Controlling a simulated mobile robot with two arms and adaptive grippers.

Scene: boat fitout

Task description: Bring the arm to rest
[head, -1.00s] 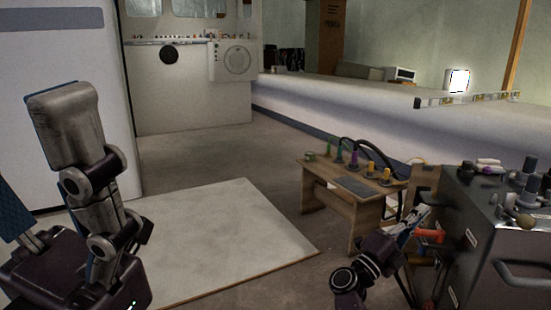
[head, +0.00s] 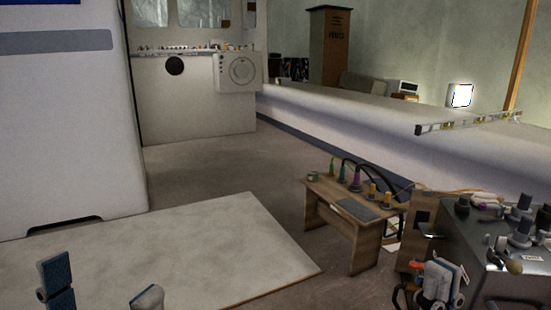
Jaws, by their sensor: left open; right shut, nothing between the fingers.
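My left gripper (head: 102,289) is at the bottom left of the head view. Only its two fingers show, wide apart, with blue pads and nothing between them. The rest of my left arm is below the picture. My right gripper (head: 438,283) is at the bottom right, just in front of the grey metal cabinet (head: 480,275). Its blue-padded fingers are together and hold nothing. I cannot tell whether it touches the cabinet. Most of my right arm is hidden below the picture.
A small wooden bench (head: 345,219) with colored plugs and black cables stands left of the cabinet. Several knobs and tools lie on the cabinet top. A pale board (head: 190,250) lies on the floor. A white cabinet (head: 70,130) stands at left. The middle floor is clear.

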